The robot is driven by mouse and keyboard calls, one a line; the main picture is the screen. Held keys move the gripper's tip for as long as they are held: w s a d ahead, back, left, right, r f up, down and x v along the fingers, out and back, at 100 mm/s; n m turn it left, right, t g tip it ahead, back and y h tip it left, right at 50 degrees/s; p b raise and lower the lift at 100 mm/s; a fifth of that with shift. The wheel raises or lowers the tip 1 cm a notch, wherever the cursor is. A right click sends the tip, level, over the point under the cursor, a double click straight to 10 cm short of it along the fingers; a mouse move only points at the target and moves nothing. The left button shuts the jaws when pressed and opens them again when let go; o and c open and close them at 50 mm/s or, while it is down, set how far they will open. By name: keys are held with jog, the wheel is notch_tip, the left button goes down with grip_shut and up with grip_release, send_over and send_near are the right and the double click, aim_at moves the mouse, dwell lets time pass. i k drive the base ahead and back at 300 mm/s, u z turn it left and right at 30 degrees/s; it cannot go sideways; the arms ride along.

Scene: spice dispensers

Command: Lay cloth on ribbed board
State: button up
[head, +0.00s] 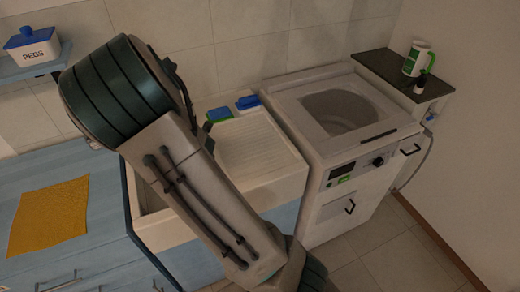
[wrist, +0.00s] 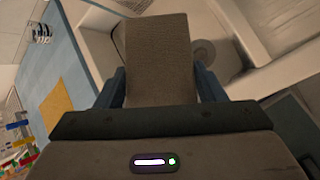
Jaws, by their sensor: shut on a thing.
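My gripper (wrist: 161,78) shows in the wrist view, with a blue finger on each side of a grey-brown, fabric-textured piece that looks like a cloth (wrist: 158,45). It is shut on this piece and holds it over the white sink basin (wrist: 100,35). In the head view my arm hides the gripper and the piece. The ribbed board (head: 262,150) is the pale grooved surface of the sink unit, right of my arm, and its visible part is bare. A yellow cloth (head: 50,215) lies flat on the blue counter, and it also shows in the wrist view (wrist: 56,102).
A white washing machine (head: 335,160) stands right of the sink. A shelf (head: 395,72) with a green-white mug (head: 416,60) is at the back right. A pegs box (head: 32,50) is at the upper left.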

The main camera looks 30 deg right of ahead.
aim_at(244, 147)
jog(key=z, duration=0.1)
jog(key=i, duration=0.35)
jog(key=z, duration=1.85)
